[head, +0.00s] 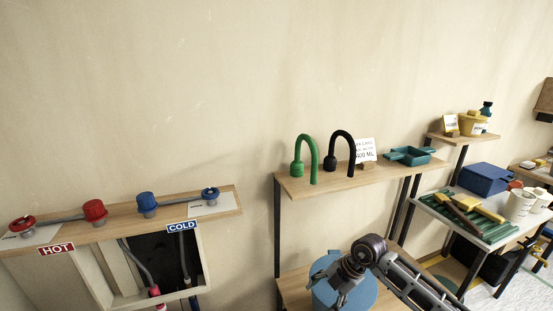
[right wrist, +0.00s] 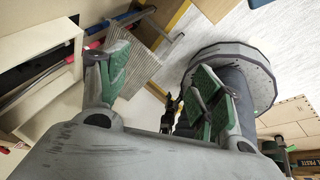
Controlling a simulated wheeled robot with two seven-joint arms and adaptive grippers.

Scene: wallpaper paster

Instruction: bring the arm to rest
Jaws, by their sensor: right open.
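My right arm (head: 415,285) comes in from the lower right of the head view. Its gripper (head: 333,288) hangs in front of the blue round container (head: 366,296) and partly covers it. I cannot tell from this view whether they touch. In the right wrist view, the gripper's two green-padded fingers (right wrist: 160,88) stand wide apart with nothing between them. My left gripper is not in view.
A wooden shelf (head: 345,182) with a green spout (head: 307,158) and a black spout (head: 340,153) stands behind the gripper. The hot and cold valve bench (head: 120,228) is at left. A cluttered rack (head: 445,220) stands at right. Wall space above is clear.

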